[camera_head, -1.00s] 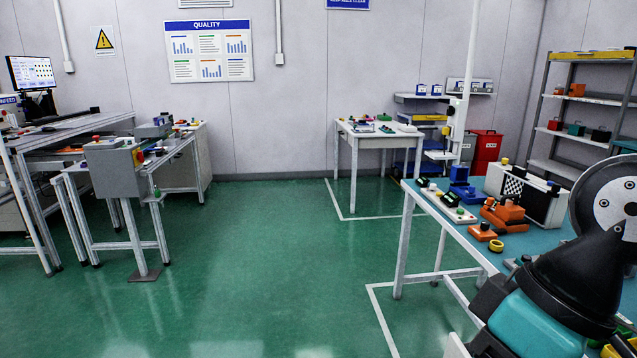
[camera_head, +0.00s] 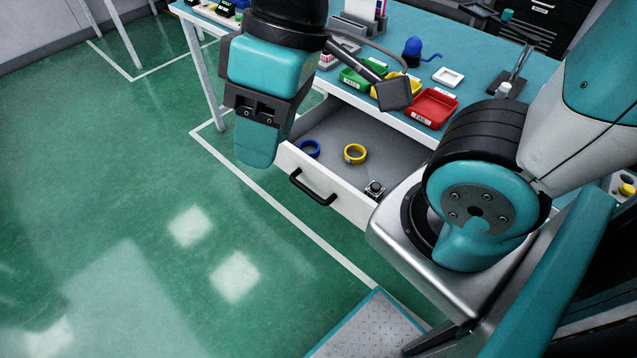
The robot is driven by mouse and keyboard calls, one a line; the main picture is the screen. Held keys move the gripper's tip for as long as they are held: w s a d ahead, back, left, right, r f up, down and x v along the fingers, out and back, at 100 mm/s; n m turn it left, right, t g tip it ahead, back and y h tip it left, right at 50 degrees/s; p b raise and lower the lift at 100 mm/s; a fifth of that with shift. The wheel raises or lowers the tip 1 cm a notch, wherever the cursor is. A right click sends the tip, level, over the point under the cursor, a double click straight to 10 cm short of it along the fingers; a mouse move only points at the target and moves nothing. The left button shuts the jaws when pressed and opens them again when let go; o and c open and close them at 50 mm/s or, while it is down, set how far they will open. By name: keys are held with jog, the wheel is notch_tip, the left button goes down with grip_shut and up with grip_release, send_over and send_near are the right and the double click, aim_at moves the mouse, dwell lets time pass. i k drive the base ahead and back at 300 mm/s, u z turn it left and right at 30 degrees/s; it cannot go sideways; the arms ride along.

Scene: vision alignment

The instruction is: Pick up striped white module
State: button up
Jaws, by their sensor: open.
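My gripper (camera_head: 257,143) hangs at the end of my arm, over the floor just left of the open drawer. It is open, and nothing shows held in it. A small white piece with reddish marks (camera_head: 328,59) sits on the table behind the arm, partly hidden by it. I cannot tell if it is the striped white module. No other striped white module is clear in this view.
The open drawer (camera_head: 338,192) holds a blue ring (camera_head: 310,149), a yellow ring (camera_head: 354,153) and a small dark-topped part (camera_head: 375,188). Green (camera_head: 358,78), yellow (camera_head: 400,86) and red (camera_head: 432,108) trays stand on the teal table (camera_head: 475,62). Floor at left is clear.

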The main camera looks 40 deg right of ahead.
aim_at(374, 190)
jog(key=z, duration=0.95)
jog(key=k, duration=0.25)
jog(key=z, duration=0.05)
